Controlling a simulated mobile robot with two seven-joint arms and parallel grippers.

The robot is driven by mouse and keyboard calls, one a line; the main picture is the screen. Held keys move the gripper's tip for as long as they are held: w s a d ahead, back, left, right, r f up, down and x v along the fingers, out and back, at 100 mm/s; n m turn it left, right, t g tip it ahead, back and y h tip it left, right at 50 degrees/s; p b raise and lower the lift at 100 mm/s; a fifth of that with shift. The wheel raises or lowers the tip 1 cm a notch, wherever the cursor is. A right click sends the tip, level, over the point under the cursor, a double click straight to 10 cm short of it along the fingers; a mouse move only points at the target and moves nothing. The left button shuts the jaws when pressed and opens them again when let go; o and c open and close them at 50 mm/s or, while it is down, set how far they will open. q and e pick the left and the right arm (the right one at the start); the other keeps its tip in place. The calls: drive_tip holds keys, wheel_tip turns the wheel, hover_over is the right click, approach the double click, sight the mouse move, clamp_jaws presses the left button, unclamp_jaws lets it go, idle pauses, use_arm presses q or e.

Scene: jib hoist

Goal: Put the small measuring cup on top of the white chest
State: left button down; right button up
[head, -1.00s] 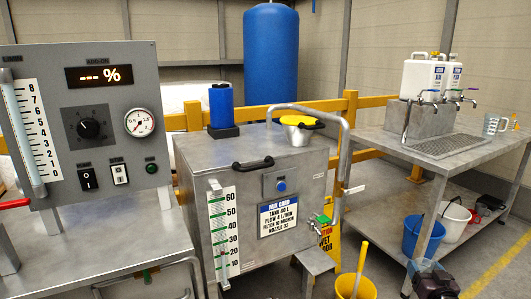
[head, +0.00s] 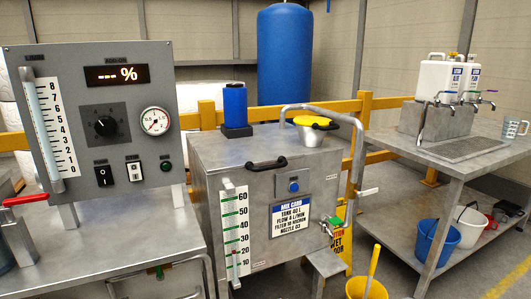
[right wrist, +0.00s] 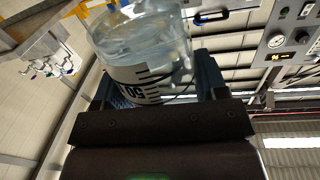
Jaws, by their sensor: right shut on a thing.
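In the right wrist view my right gripper (right wrist: 158,84) is shut on a small clear measuring cup (right wrist: 142,42) with black scale marks and a "50" on its side. Neither the cup nor my right gripper shows in the head view. My left gripper is in neither view. I cannot make out a white chest in the head view; only pale white shapes (head: 190,82) show behind the control panel, partly hidden.
A grey metal tank cabinet (head: 215,165) carries a blue bottle (head: 235,105) and a yellow-lidded pot (head: 313,135). At left is a control panel (head: 65,125) on a bench. At right a steel bench (head: 425,148) holds another clear jug (head: 513,128). Buckets stand on its lower shelf.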

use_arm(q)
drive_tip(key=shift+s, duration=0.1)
use_arm(e)
drive_tip(key=s+a+r+y, duration=0.1)
drive_tip(key=s+a+r, duration=0.3)
drive_tip(key=s, duration=0.3)
drive_tip(key=s+a+r+n+y, duration=0.1)
drive_tip(key=s+a+r, duration=0.4)
drive_tip(key=s+a, duration=0.1)
drive_tip(key=shift+s+a+n+g, duration=0.15)
drive_tip(key=shift+s+n+g, duration=0.2)
drive_tip(key=shift+s, duration=0.45)
drive_tip(key=shift+a+r, duration=0.15)
